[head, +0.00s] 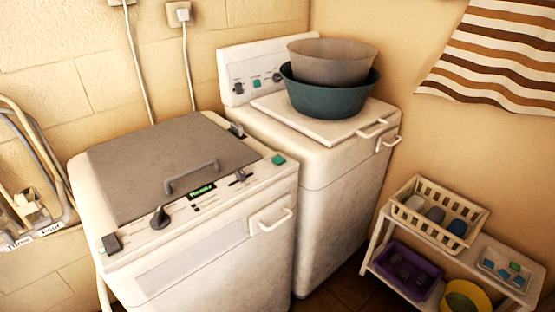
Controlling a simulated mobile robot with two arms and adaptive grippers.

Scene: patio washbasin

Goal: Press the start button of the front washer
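The front washer (215,255) is white with a closed grey lid (165,158) and stands at the left centre in the head view. I cannot read any start label on the buttons. Neither of my grippers is in view.
A second white washer (340,190) stands behind right, with two stacked basins (330,95) on its lid. A shelf (455,258) with a cream basket (437,212) stands at the right. Hoses (35,150) hang at the left wall. Space above the front washer's panel is clear.

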